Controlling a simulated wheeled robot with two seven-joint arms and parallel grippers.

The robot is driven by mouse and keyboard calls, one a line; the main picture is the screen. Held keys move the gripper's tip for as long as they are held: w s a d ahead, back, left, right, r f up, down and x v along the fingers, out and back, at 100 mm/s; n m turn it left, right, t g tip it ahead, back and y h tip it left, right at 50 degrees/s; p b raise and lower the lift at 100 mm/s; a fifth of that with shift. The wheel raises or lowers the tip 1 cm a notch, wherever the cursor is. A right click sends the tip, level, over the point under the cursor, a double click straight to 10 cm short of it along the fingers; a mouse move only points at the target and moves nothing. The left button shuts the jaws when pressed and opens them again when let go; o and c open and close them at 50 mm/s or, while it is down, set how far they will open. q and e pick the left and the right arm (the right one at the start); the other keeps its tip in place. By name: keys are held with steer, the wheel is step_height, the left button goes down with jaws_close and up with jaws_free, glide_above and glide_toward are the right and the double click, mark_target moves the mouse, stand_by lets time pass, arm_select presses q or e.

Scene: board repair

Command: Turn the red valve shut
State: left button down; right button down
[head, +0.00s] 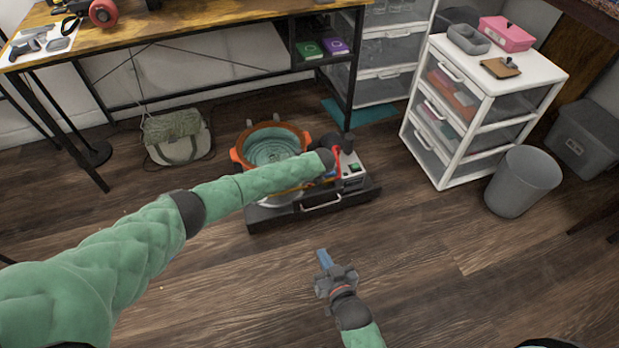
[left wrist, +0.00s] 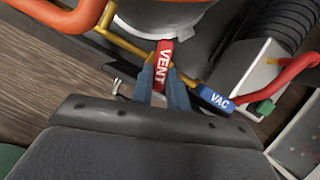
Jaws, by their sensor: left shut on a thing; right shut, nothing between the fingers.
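The red valve handle (left wrist: 163,62), marked VENT, sits on a yellow pipe (left wrist: 128,44) in the left wrist view and lies at a steep angle to it. My left gripper (left wrist: 163,85) is shut on this handle, one blue finger on each side. In the head view my left arm reaches over the machine and hides most of the valve area. A blue handle marked VAC (left wrist: 216,98) is just right of the fingers, further along the pipe. My right gripper (head: 322,258) is shut and empty above the floor, in front of the machine.
The machine has an orange-rimmed pot (head: 272,143) and a dark base with a handle (head: 321,201). A red hose (left wrist: 290,75) runs right of the valves. A workbench (head: 190,35), white drawer unit (head: 480,110) and grey bin (head: 522,182) stand around. The front floor is clear.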

arm_select(q)
steer(key=shift+s+m+p, duration=0.15)
steer(key=shift+m+p, duration=0.25)
steer(key=shift+m, duration=0.2)
steer(key=shift+a+m+t+h+p, duration=0.15)
steer(key=shift+m+t+h+p, duration=0.25)
steer(key=shift+m, duration=0.8)
arm_select(e)
steer(key=s+f+g, duration=0.3)
steer(key=s+f, duration=0.3)
steer(key=f, duration=0.2)
steer(key=s+d+f+g+h, duration=0.1)
steer(key=s+f+g, duration=0.3)
steer(key=f, duration=0.5)
steer(key=shift+s+d, duration=0.25)
steer(key=shift+s, duration=1)
arm_select(q)
steer(key=shift+h, duration=0.3)
steer(key=c, duration=1.4)
jaws_free()
steer(key=shift+a, duration=0.1)
steer(key=shift+o, duration=0.2)
steer(key=shift+r, duration=0.1)
